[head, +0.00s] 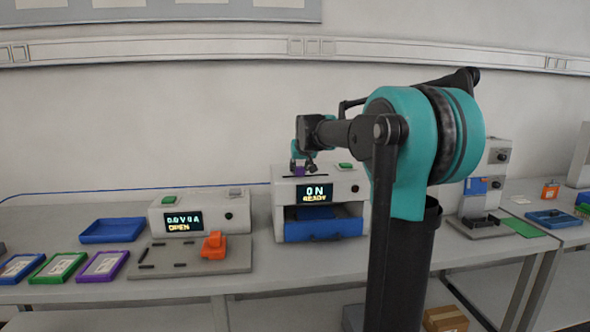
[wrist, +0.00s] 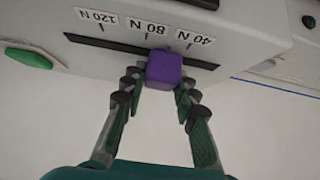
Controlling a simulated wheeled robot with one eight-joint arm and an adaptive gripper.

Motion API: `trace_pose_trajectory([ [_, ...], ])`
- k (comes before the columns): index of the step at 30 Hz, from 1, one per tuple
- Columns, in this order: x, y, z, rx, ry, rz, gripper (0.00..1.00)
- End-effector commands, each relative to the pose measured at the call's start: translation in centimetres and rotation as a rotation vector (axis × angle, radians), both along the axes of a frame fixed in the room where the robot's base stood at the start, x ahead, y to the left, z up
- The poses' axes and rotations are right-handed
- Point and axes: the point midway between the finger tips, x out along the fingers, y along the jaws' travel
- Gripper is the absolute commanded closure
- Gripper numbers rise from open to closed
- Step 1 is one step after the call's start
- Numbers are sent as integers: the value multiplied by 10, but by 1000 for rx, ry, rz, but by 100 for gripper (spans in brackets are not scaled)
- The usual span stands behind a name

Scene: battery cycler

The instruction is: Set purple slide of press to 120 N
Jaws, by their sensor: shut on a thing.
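The press (head: 275,215) is a white box with a dark display reading "0 N READY" and an open blue drawer. Its purple slide (wrist: 163,69) sits in a dark slot (wrist: 100,44) along the top, beside labels 120 N, 80 N and 40 N, which appear upside down in the wrist view. The slide stands between the 80 N and 40 N marks, a little nearer 80 N. My gripper (wrist: 160,80) is shut on the slide, one finger on each side. In the head view, my gripper (head: 304,166) partly covers the slide (head: 299,171).
A green button (wrist: 28,58) lies on the press top beyond the slot's 120 N end. Left of the press are a white cycler (head: 160,226) with an "OPEN" display, an orange clamp (head: 214,245) on a grey plate, and a blue tray (head: 112,231).

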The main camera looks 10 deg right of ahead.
Motion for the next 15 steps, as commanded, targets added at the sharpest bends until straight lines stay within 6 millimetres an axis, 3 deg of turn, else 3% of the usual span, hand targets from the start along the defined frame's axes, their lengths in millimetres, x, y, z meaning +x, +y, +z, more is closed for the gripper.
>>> trace_pose_trajectory([
  [6,0,-48,0,0,0,-7,100],
  [9,0,-61,0,-1,0,-5,100],
  [15,0,-68,0,-1,-1,-2,100],
])
